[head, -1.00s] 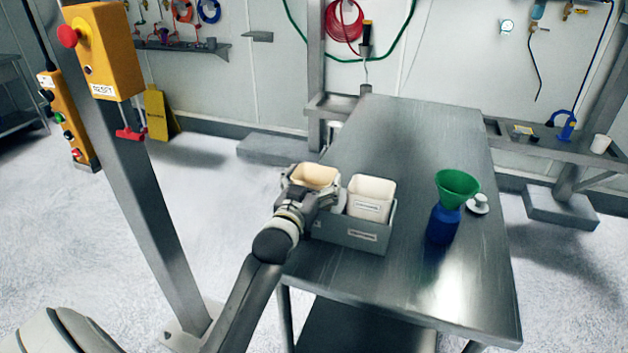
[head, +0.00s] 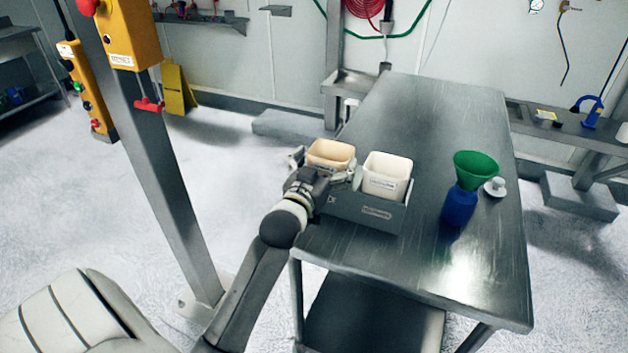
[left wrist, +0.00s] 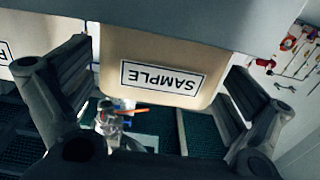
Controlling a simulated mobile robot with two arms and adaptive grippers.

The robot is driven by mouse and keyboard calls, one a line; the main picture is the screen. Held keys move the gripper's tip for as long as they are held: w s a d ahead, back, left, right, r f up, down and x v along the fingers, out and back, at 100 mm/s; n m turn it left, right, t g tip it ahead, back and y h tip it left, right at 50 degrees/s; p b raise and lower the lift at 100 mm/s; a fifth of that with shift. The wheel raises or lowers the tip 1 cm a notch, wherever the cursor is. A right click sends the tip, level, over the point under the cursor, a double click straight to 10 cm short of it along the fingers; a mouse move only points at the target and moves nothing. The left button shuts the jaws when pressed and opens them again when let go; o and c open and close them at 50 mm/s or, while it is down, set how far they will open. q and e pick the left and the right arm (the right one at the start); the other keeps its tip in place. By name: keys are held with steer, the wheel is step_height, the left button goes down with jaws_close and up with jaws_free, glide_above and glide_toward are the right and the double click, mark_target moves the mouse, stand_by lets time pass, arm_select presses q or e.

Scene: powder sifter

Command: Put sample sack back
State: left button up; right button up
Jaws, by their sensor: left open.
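The sample sack (head: 330,152) is a tan, open-topped container standing upright in the left part of a grey box (head: 367,213) on the steel table. Its SAMPLE label shows upside down in the left wrist view (left wrist: 160,60). The box wall and my gripper hide its lower part. My left gripper (head: 327,168) is open, with one finger on each side of the sack and gaps beside it in the left wrist view (left wrist: 160,85). My right gripper is not in view.
A white container (head: 387,172) stands in the box, right of the sack. A blue bottle (head: 459,206) with a green funnel (head: 476,167) and a small white-grey item (head: 495,187) stand further right. The table's (head: 430,110) far part is clear. A grey post (head: 165,190) stands at left.

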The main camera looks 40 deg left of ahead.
arm_select(q)
steer(key=b+v, duration=0.1)
steer(key=v, duration=0.8)
steer(key=shift+s, duration=0.25)
